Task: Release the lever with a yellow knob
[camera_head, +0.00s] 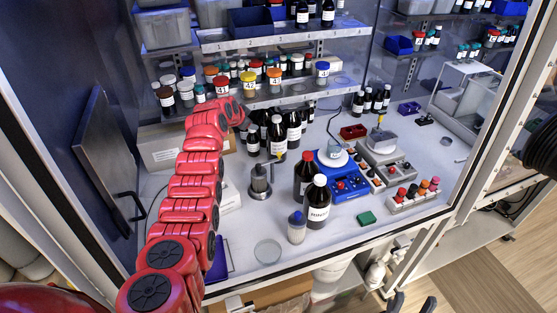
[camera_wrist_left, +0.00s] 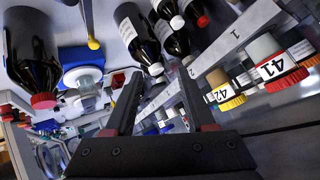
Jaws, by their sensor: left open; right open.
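The lever's yellow knob (camera_head: 280,156) shows beside a metal cylinder stand (camera_head: 260,182) on the bench, left of centre. In the left wrist view the yellow knob (camera_wrist_left: 93,44) hangs on a thin rod at upper left, apart from my fingers. My left arm reaches in from the left; its gripper is hidden or too small to make out in the head view. In the left wrist view my left gripper (camera_wrist_left: 160,76) is open with nothing between its fingers. My right gripper (camera_head: 412,303) is open and empty at the bottom right, outside the enclosure.
Dark bottles (camera_head: 317,202) stand right of the metal stand, with more bottles behind it. A blue scale (camera_head: 350,188) is further right. A shelf (camera_head: 290,95) with numbered jars runs behind my left arm. A glass dish (camera_head: 267,251) lies near the front edge.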

